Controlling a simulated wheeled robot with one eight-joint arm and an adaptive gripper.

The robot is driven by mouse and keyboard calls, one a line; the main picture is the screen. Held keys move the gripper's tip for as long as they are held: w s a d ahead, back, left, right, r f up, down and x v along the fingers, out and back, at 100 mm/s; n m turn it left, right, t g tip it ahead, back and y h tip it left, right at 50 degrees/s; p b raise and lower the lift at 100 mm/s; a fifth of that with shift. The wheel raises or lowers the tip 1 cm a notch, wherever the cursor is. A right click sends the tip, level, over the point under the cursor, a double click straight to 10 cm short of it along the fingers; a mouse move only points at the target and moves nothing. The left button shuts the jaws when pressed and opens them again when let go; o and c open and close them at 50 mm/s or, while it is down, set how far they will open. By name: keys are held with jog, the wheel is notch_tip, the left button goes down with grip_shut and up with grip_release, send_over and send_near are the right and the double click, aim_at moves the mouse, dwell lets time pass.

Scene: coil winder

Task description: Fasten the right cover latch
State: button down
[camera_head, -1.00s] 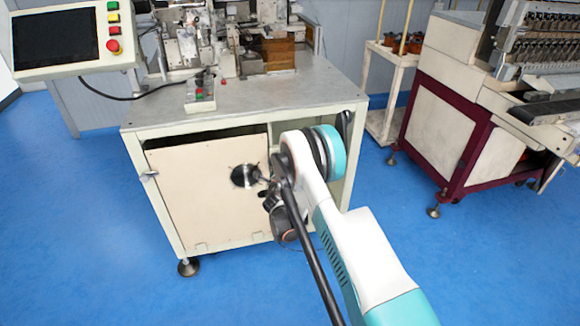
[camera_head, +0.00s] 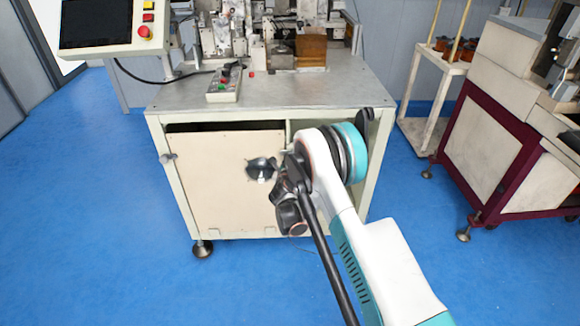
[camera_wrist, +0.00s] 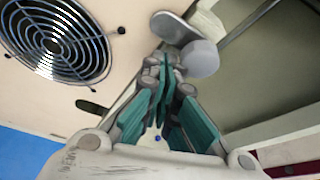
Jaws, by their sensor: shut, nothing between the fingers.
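The beige cover (camera_head: 215,205) closes the front of the machine's base cabinet, with a round black fan grille in it. The right latch, a grey metal tab with a round knob (camera_wrist: 200,58), shows in the wrist view at the cover's right edge. In the head view my arm hides it. My gripper (camera_wrist: 165,65) is shut and empty, its teal-padded fingers together. In the wrist view its tips appear just left of the knob and below the tab; whether they touch it I cannot tell. In the head view my wrist hides most of the fingers.
The left latch (camera_head: 168,158) sits at the cover's left edge. The fan grille (camera_wrist: 57,38) is left of my fingers. A control panel (camera_head: 108,25) overhangs at the upper left. A maroon-framed machine (camera_head: 500,175) stands to the right. Blue floor (camera_head: 110,230) is clear at left.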

jog(key=shift+w+a+r, duration=0.1)
jog(key=shift+w+r, duration=0.1)
jog(key=shift+r, duration=0.4)
notch_tip(320, 180, down, 4)
jog(key=f, duration=0.1)
jog(key=d+v, duration=0.1)
jog(key=v, duration=0.9)
jog(key=shift+s+r, duration=0.2)
jog(key=shift+d, duration=0.1)
